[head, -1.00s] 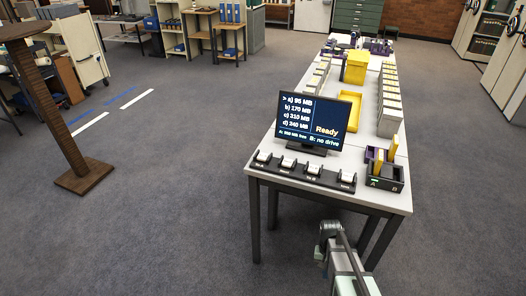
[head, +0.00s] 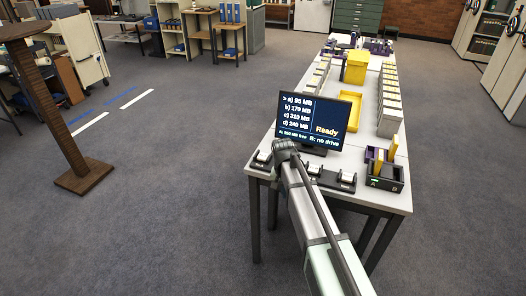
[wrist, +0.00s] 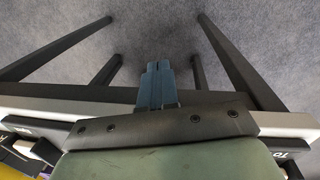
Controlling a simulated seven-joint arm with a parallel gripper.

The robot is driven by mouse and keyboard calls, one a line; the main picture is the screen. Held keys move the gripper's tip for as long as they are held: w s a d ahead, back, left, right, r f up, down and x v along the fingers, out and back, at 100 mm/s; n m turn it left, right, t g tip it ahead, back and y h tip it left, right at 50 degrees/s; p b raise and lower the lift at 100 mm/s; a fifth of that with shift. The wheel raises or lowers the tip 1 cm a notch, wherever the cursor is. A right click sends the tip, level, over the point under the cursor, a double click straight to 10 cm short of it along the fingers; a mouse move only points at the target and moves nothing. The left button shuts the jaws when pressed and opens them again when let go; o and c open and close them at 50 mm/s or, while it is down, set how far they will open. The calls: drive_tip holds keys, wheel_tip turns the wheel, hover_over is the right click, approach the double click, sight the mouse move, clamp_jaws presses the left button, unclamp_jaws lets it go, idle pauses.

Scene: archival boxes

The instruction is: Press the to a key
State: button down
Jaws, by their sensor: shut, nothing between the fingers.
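The dark key panel stands at the near edge of the table, with several white keys in a row. The leftmost key (head: 263,156) and two keys at the right (head: 314,168) (head: 347,177) show; my arm hides the key between them. The key labels are too small to read in the head view. A part of a label shows at the right of the wrist view. My gripper (wrist: 158,68) has its blue fingers together and empty, near the table's front edge in the wrist view. In the head view its fingers are hidden, with the arm's end over the panel.
A monitor (head: 314,118) behind the panel lists sizes, with the cursor at a), and reads "Ready" and "B: no drive". A dark two-slot box (head: 385,176) marked A and B stands right. A yellow tray (head: 350,108) and rows of boxes lie farther back.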

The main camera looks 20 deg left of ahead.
drive_tip(key=w+a+r+t, duration=0.1)
drive_tip(key=w+a+r, duration=0.1)
drive_tip(key=a+r, duration=0.2)
drive_tip(key=w+a+r+m+t, duration=0.1)
drive_tip(key=w+a+r, duration=0.2)
drive_tip(key=r, duration=0.7)
drive_tip(key=w+a+r+t+y, duration=0.1)
drive_tip(key=w+a+r, duration=0.1)
drive_tip(key=a+r, duration=0.4)
wheel_tip(320, 180, up, 2)
drive_tip(key=shift+w+m, duration=0.3)
drive_tip(key=shift+m, duration=0.1)
drive_tip(key=shift+f, duration=0.15)
hover_over(264, 155)
drive_tip(key=s, duration=0.1)
wheel_tip(264, 155, down, 12)
drive_tip(key=shift+s+r, duration=0.15)
drive_tip(key=shift+f, duration=0.85)
